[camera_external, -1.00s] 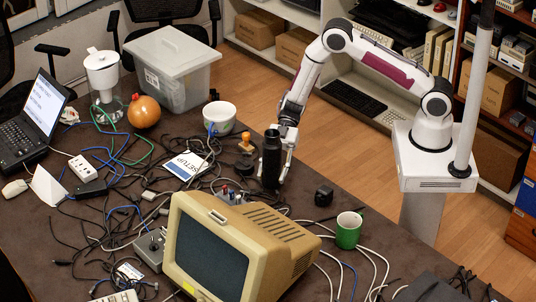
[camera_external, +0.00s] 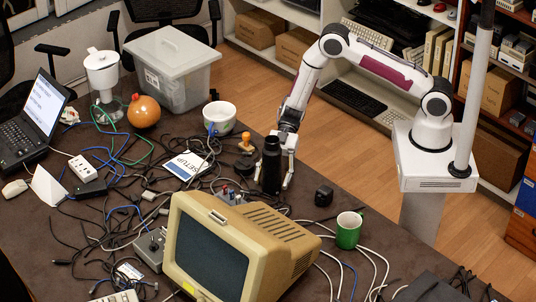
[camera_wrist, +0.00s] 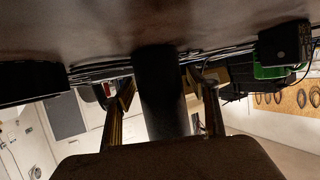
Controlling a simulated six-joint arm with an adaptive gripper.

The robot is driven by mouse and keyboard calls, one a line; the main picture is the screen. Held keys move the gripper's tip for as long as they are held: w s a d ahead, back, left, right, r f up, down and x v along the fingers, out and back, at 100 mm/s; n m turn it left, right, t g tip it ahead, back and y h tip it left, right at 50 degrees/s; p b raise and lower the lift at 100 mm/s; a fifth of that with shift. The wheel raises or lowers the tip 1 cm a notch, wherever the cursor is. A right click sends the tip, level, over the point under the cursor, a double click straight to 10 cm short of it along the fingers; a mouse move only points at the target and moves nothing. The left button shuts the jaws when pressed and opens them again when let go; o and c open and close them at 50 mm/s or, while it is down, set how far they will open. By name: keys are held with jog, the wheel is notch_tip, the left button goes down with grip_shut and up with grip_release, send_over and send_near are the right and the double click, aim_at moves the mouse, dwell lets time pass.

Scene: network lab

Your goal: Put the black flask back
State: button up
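The black flask (camera_external: 271,165) stands upright on the dark table behind the beige monitor. My gripper (camera_external: 275,176) is low at the flask, with one finger on each side of it. In the wrist view, which is upside down, the flask (camera_wrist: 163,95) shows as a dark column between the two fingers. Light gaps show between the flask and both fingers, so the gripper (camera_wrist: 163,118) is open around it, not clamped on it. The flask's base shows on the table in the external view.
The beige monitor (camera_external: 240,250) stands close in front. A small black block (camera_external: 324,195) and a green mug (camera_external: 348,230) are to the right. An orange-topped stamp (camera_external: 246,142), a white bowl (camera_external: 219,117) and tangled cables lie to the left.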

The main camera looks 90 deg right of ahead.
jog(key=shift+r, duration=0.1)
jog(key=shift+d+r, duration=0.1)
jog(key=shift+v, duration=0.8)
jog(key=v, duration=1)
jog(key=shift+r, duration=0.1)
